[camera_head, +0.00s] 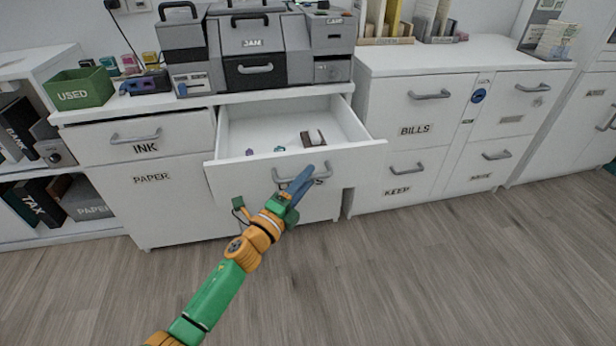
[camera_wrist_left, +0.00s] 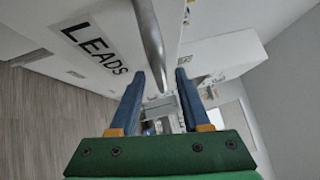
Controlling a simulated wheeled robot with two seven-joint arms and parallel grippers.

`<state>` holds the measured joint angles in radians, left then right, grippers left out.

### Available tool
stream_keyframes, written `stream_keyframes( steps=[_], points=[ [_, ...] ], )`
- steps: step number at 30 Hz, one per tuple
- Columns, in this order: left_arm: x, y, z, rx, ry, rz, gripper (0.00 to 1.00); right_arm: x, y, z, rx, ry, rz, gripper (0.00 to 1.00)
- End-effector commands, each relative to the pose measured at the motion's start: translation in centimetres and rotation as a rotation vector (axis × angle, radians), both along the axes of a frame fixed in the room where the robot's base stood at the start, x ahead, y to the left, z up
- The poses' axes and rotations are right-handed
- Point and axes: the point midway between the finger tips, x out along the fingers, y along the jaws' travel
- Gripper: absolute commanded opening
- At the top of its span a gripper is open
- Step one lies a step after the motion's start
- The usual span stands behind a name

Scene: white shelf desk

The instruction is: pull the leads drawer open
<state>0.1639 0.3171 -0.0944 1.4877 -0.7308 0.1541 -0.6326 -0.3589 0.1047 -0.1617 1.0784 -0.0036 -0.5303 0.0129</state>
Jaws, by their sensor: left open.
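The leads drawer (camera_head: 232,171) is pulled out of the white desk, and its inside shows. Small coloured items and a dark bracket-shaped piece (camera_head: 313,138) lie in it. My left gripper (camera_head: 305,178) is at the drawer's front, over its grey bar handle (camera_head: 283,179) and hiding part of the label. In the left wrist view the blue fingers (camera_wrist_left: 159,76) are apart, with one end of the handle (camera_wrist_left: 152,42) between or just ahead of their tips. The LEADS label (camera_wrist_left: 94,47) is beside it. Contact with the handle cannot be told. My right gripper is out of view.
The ink drawer (camera_head: 180,132) is closed at the left, above the paper door (camera_head: 175,205). The bills drawer (camera_head: 395,110) and the keep drawer (camera_head: 375,180) are closed at the right. Grey machines (camera_head: 285,40) stand on the desk top. The wooden floor in front is clear.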

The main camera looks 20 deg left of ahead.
Motion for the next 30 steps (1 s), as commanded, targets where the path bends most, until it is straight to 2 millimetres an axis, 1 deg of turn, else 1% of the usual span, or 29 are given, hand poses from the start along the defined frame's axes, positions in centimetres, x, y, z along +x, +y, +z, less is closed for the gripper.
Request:
stream_keyframes(
  steps=[1,3,6,9,13,23,24,25,26,28,29,30],
  points=[
    [-0.9,0.2,0.0,0.001,0.003,-0.001,0.47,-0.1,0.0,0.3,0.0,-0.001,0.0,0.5],
    [-2.3,0.4,-0.2,0.0,0.003,-0.001,0.47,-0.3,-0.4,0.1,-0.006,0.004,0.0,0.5],
    [-4.0,0.8,-0.5,0.0,0.003,-0.001,0.47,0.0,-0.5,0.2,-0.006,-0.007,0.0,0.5],
    [-5.2,1.0,-0.7,0.001,0.002,-0.001,0.47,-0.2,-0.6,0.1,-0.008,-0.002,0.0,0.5],
    [-5.8,1.2,-0.7,0.001,0.0,0.0,0.47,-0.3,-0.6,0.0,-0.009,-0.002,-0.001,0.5],
    [-5.7,1.1,-0.7,0.0,0.0,0.0,0.47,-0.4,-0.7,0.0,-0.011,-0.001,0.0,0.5],
    [-5.7,1.2,-1.0,-0.008,0.008,0.003,0.47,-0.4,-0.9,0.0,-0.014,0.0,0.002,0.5],
    [-5.8,1.3,-1.5,-0.027,0.025,0.009,0.47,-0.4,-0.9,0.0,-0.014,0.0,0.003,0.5],
    [-5.8,1.5,-2.5,-0.059,0.056,0.02,0.47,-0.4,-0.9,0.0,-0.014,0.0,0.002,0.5],
    [-6.3,2.4,-6.7,-0.193,0.187,0.076,0.47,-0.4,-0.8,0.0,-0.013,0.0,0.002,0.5],
    [-6.8,2.8,-9.2,-0.271,0.262,0.112,0.47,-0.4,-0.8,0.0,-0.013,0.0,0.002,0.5],
    [-8.0,3.3,-13.0,-0.384,0.376,0.173,0.47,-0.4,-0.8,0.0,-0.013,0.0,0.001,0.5]
  ],
)
